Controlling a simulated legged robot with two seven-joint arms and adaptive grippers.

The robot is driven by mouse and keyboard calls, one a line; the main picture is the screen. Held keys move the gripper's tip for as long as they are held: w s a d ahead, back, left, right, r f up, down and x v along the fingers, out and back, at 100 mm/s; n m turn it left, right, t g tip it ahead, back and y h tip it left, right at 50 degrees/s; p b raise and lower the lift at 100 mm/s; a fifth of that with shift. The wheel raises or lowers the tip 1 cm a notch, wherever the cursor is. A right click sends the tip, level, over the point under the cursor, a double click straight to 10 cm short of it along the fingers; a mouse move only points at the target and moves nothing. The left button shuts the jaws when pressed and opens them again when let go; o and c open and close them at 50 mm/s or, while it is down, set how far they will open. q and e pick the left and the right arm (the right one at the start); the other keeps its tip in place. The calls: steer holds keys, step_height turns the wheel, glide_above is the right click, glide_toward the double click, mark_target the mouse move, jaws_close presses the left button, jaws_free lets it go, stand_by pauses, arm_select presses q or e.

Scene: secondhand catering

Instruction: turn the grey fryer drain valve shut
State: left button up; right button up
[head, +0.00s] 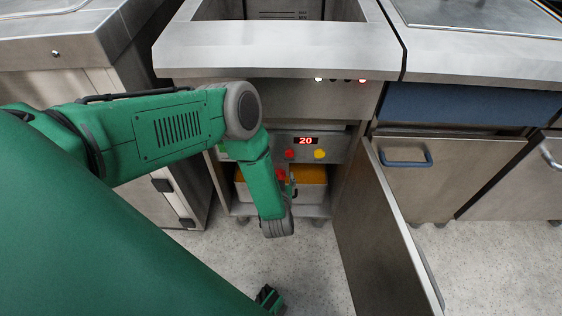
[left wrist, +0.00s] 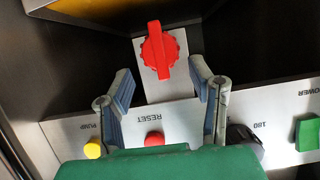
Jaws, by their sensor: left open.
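A red valve knob (left wrist: 158,50) sits on a pale grey plate (left wrist: 182,83) in the left wrist view, which shows the panel upside down. Its ridge runs nearly upright in that picture. The valve handle I see is red, not grey. A bit of red also shows beside my forearm in the head view (head: 282,174). My left gripper (left wrist: 161,68) is open, with one finger on each side below the knob in the picture. I see no clear contact with the knob. In the head view my left arm reaches down into the open fryer cabinet and partly hides the gripper.
Close by on the panel are a yellow PUMP button (left wrist: 92,151), a red RESET button (left wrist: 154,139), a black dial (left wrist: 244,140) and a green POWER switch (left wrist: 307,134). The cabinet door (head: 375,235) stands open on the right. A display (head: 305,141) reads 20.

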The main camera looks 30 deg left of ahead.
arm_select(q)
steer(key=shift+w+a+f, duration=0.2)
steer(key=shift+w+a, duration=0.1)
steer(key=shift+w+a+f, duration=0.1)
steer(key=shift+w+a, duration=0.05)
steer(key=shift+a, duration=0.15)
arm_select(e)
steer(key=shift+a, duration=0.4)
arm_select(q)
steer(key=shift+d, duration=0.2)
steer(key=c, duration=1.1)
arm_select(e)
steer(key=shift+d+f, duration=0.1)
steer(key=shift+d, duration=0.15)
